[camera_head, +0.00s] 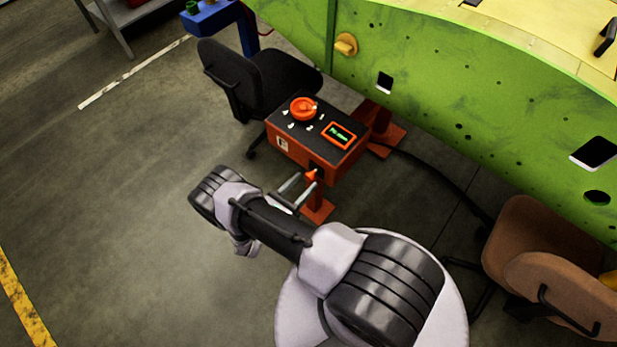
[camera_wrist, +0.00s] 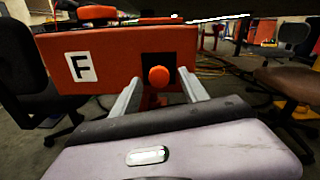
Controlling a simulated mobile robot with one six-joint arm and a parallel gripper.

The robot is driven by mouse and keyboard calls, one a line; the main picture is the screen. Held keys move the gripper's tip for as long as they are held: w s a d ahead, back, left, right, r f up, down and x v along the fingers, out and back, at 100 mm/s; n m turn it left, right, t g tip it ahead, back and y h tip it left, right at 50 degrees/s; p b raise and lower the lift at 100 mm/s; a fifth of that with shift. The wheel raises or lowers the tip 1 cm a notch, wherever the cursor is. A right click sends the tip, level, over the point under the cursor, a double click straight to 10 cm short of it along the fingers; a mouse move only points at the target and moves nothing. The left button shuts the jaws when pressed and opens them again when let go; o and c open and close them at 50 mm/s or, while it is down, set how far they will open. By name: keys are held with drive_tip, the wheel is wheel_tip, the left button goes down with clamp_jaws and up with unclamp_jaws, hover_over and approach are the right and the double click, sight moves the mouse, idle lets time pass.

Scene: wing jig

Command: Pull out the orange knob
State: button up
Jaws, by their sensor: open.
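An orange knob (camera_wrist: 158,76) sticks out of a black panel on the front of an orange control box (camera_wrist: 115,55). In the head view the knob (camera_head: 311,175) shows on the near side of the box (camera_head: 318,152), low down. My gripper (camera_wrist: 158,80) is open, with its two grey fingers pointing toward the box. The fingers lie to the left and right of the knob in the wrist view. In the head view my gripper (camera_head: 299,187) is close in front of the box. I cannot tell if the fingers touch the knob.
The box top carries a round orange dial (camera_head: 303,108) and a lit display (camera_head: 340,134). A black chair (camera_head: 262,80) stands behind it and a brown chair (camera_head: 545,255) at the right. A green wing panel (camera_head: 450,90) rises behind. The floor at left is clear.

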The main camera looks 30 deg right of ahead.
sight(308, 179)
drive_tip(key=shift+x, duration=1.7)
drive_tip(key=shift+w, duration=0.1)
clamp_jaws()
drive_tip(key=shift+a, duration=0.1)
